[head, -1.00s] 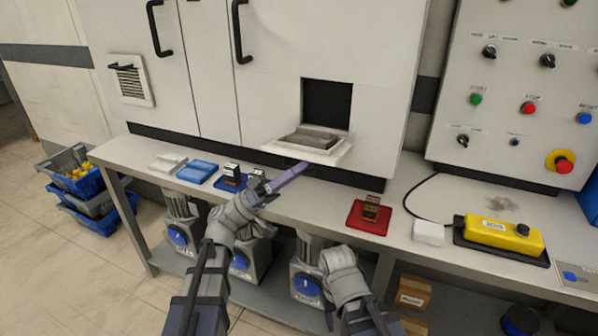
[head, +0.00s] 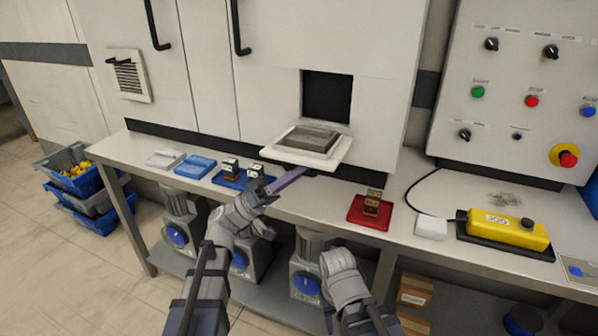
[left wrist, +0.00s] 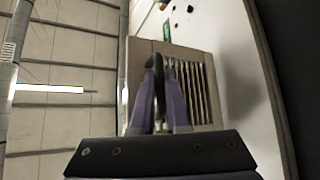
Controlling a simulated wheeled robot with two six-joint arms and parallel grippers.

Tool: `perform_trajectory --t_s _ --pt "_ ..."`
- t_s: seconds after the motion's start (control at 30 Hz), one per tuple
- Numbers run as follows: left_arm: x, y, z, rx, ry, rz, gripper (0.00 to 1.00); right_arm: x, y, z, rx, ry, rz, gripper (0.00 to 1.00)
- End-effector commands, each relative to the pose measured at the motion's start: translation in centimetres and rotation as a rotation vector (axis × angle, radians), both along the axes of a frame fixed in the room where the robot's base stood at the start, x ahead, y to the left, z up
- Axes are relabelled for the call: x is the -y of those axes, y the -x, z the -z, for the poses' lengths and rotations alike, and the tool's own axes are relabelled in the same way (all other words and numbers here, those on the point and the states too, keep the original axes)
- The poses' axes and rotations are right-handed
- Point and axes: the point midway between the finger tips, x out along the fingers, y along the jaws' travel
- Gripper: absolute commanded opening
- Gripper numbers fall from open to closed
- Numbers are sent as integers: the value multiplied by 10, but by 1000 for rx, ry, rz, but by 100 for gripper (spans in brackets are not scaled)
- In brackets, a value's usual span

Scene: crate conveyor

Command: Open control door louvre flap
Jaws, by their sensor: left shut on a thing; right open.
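The louvre flap (head: 342,153) is swung down from its dark square opening in the white cabinet, and its inner face shows from above in the head view. It sticks out from the wall, nearly flat and tilted a little toward me. My left gripper (head: 303,172) is under its front edge. In the left wrist view, the fingers of the left gripper (left wrist: 158,68) are shut on the flap's dark handle (left wrist: 156,61), with the slatted flap (left wrist: 190,85) behind it. My right arm is low in the head view; its fingers cannot be made out.
A second, closed louvre panel (head: 128,76) is at the left. The bench below holds a white tray (head: 165,160), blue trays (head: 196,167), a red tray (head: 355,216) with a small block and a yellow pendant (head: 505,229). A control panel (head: 520,75) hangs at the right.

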Motion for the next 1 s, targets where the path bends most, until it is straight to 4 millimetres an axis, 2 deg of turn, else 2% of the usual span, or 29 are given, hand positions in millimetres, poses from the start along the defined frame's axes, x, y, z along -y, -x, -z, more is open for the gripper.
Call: perform_trajectory --t_s 0.17,0.2,0.3,0.57,1.0 --pt "0 0 0 0 1 -1 0 0 0 0 0 0 0 50" --pt "0 0 0 0 1 -1 18 0 0 0 0 0 0 50" --pt "0 0 0 0 1 -1 26 0 0 0 0 0 0 50" --pt "-2 1 2 1 1 -1 26 0 0 3 0 0 0 50" --pt "-52 9 43 1 0 -2 26 -1 0 43 0 -3 0 50"
